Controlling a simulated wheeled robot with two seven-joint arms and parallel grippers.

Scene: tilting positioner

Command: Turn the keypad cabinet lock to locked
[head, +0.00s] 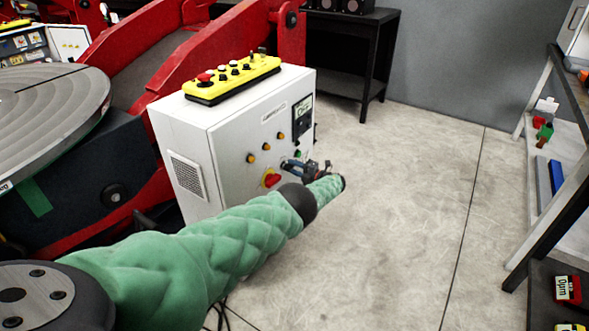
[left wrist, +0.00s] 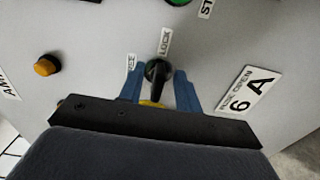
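The lock is a black knob (left wrist: 157,72) on the white cabinet face, in the left wrist view. A label reading LOCK (left wrist: 165,41) is beside its upper end, and a second, partly hidden label (left wrist: 131,62) is to its left. The knob points roughly up the picture, towards the LOCK label. My left gripper (left wrist: 159,88) has its two blue fingers on either side of the knob, with narrow gaps that look clear of it. In the head view my left gripper (head: 292,165) is at the front of the white cabinet (head: 232,145); the knob is hidden there. My right gripper is not in view.
A red rotary switch (head: 271,180), orange buttons (head: 251,158) and a dark display panel (head: 302,117) are on the cabinet front. A yellow control box (head: 232,80) lies on top. The red positioner stands behind at left, shelves at right. The floor between is clear.

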